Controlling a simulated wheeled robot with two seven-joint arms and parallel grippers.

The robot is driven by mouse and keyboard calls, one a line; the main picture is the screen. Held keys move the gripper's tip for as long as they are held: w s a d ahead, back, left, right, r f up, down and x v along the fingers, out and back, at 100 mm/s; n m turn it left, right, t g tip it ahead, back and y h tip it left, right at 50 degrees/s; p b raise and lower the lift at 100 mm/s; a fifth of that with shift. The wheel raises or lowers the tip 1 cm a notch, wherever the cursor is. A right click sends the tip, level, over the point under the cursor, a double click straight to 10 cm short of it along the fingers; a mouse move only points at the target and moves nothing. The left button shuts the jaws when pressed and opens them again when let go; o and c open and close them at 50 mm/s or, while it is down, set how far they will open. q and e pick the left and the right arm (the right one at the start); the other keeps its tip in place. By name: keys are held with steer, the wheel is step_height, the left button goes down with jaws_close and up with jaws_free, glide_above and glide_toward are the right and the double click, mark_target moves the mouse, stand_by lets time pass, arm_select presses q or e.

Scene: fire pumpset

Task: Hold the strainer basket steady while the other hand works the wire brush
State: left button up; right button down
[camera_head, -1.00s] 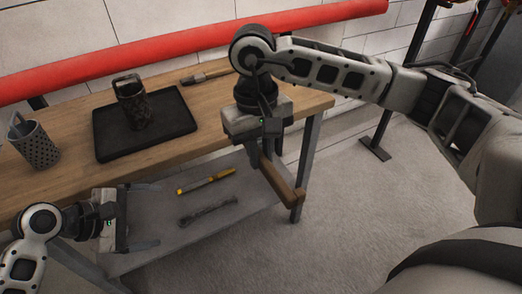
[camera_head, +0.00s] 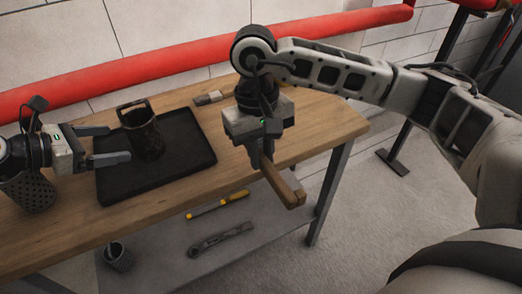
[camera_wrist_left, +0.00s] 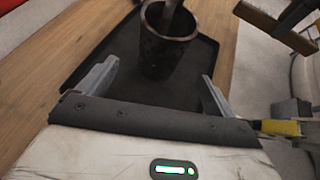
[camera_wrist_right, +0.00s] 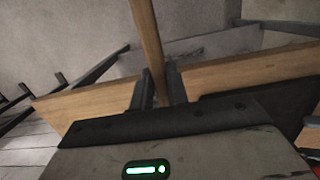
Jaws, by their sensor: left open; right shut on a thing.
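The dark strainer basket (camera_head: 146,138) stands upright with its handle up on the black tray (camera_head: 190,160). My left gripper (camera_head: 112,146) is open, its fingers pointing at the basket from the left. In the left wrist view the basket (camera_wrist_left: 166,45) stands just beyond and between the open fingertips (camera_wrist_left: 160,85), apart from them. My right gripper (camera_head: 262,162) is shut on the wooden handle of the wire brush (camera_head: 281,184) at the table's right part. The brush also shows in the right wrist view (camera_wrist_right: 148,40). Its bristles are not clear to see.
A perforated grey basket (camera_head: 32,192) stands at the table's left, partly behind my left arm. A small brush (camera_head: 208,98) lies behind the tray. The lower shelf holds a yellow tool (camera_head: 218,206), a wrench (camera_head: 221,238) and a cup (camera_head: 118,257). A red pipe (camera_head: 190,68) runs behind the table.

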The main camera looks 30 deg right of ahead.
mark_target(138, 140)
arm_select(q)
steer(key=b+x, duration=0.3)
steer(key=x, duration=0.1)
steer(key=shift+d+f+b, duration=0.1)
steer(key=shift+f+b, duration=0.25)
steer(key=shift+b, duration=0.05)
arm_select(e)
step_height(138, 140, down, 5)
steer(key=shift+r, duration=0.15)
arm_select(q)
steer(key=x, duration=0.1)
steer(key=p+x, duration=0.1)
steer(key=shift+w+d+r, duration=0.1)
steer(key=shift+d, duration=0.35)
arm_select(e)
steer(key=shift+r, duration=0.4)
arm_select(q)
steer(key=shift+w+d+f, duration=0.2)
steer(key=shift+d+f, duration=0.15)
steer(key=shift+d, duration=0.2)
steer(key=c, duration=0.9)
steer(key=shift+c, duration=0.2)
